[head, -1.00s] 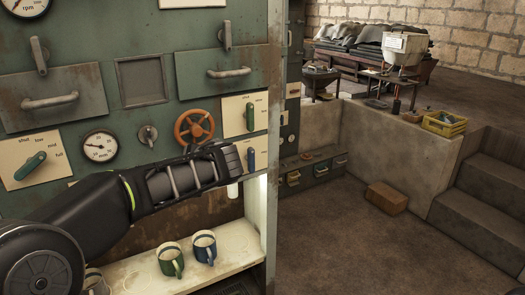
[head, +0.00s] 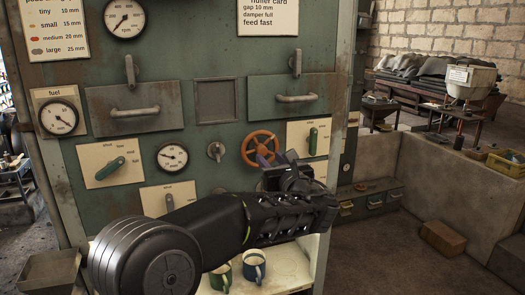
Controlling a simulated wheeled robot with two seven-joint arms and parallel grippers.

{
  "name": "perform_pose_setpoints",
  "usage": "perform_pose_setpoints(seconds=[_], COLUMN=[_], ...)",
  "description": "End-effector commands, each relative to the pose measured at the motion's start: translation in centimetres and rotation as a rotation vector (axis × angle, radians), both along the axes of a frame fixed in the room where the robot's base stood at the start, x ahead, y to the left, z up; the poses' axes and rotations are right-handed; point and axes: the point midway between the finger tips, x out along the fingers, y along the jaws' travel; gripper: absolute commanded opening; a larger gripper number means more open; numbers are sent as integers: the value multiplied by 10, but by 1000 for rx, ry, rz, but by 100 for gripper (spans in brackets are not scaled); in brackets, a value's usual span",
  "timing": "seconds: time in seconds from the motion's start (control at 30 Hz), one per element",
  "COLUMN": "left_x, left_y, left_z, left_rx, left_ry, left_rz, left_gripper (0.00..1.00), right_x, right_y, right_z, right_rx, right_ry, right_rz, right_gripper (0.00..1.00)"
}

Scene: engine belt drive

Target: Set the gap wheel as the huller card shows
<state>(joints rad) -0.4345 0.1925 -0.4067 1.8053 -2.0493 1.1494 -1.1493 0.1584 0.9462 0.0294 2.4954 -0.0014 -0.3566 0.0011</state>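The gap wheel appears to be the orange-brown handwheel (head: 262,137) on the green panel; its lower part is hidden by my wrist and gripper. The huller card (head: 267,17) at the top reads gap 10 mm, damper full, feed fast. A round white gauge (head: 171,157) sits left of the wheel; its small marks are hard to read. My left gripper (head: 268,163) is at the wheel's lower edge, with fingers partly hidden behind the wrist. I cannot tell whether it touches the wheel or is open. My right gripper is not in view.
A grey knob (head: 216,150) and levers with green handles (head: 313,141) flank the wheel. Drawer handles (head: 297,98) stick out above. Green and blue mugs (head: 254,267) stand on the shelf below my arm. A size card (head: 57,30) hangs top left.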

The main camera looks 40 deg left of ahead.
Motion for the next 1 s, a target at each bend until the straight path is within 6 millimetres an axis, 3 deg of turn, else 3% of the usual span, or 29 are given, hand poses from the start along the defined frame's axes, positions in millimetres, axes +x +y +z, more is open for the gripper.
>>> perform_pose_setpoints(seconds=[0.5, 0.87, 1.0], left_x=[38, 41, 41], left_y=[56, 60, 60], left_z=[1, 0, 0], left_rx=[1, -1, -1], left_ry=[1, 1, 1], left_rz=[1, 0, 0], left_gripper=[37, 36, 25], right_x=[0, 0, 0], right_y=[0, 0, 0], right_z=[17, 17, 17], right_rx=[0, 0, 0], right_ry=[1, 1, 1], right_rz=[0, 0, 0], right_gripper=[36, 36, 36])
